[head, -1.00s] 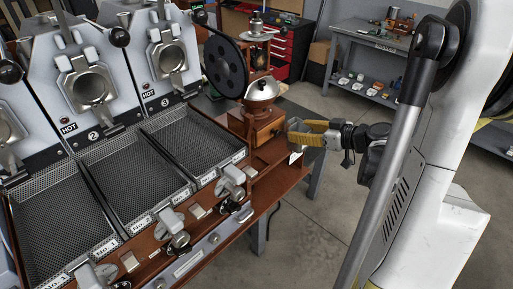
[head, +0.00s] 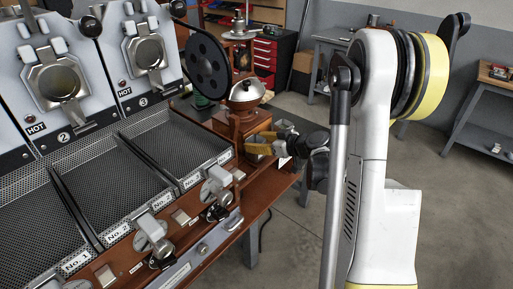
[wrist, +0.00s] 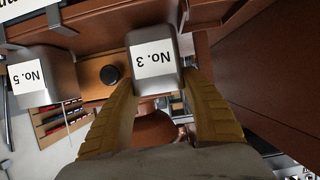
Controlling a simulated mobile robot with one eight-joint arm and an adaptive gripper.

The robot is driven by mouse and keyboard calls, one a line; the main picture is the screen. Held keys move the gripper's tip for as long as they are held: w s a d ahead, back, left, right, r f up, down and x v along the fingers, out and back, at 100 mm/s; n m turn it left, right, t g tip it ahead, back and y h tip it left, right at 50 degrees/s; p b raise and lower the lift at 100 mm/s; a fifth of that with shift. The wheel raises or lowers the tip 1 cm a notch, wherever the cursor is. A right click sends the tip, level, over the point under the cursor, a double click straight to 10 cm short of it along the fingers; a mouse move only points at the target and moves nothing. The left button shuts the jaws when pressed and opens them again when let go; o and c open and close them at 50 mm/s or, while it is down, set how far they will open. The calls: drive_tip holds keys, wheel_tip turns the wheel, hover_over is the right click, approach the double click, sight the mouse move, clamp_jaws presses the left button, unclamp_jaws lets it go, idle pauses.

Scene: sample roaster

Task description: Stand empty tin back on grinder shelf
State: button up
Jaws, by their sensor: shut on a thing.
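A grey tin with a white "No. 3" label (wrist: 153,62) is between the yellow fingers of my gripper (wrist: 157,88) in the wrist view, which shows the label upside down. My gripper is shut on this tin. In the head view my gripper (head: 264,147) is at the front right of the wooden grinder (head: 240,126), and the fingers hide much of the tin. The inside of the tin does not show. I cannot tell whether its base touches the shelf.
A second grey tin, labelled "No. 5" (wrist: 33,77), is left of the held tin in the wrist view. A black knob (wrist: 110,74) lies between them. Mesh cooling trays (head: 165,150) are left of the grinder. Open floor (head: 300,215) lies to the right.

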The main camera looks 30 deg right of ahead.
drive_tip(key=shift+f, duration=0.45)
drive_tip(key=shift+r, duration=0.15)
drive_tip(key=o, duration=0.9)
drive_tip(key=shift+f, duration=0.25)
drive_tip(key=shift+c, duration=0.2)
drive_tip(key=o, duration=0.4)
drive_tip(key=shift+r, duration=0.1)
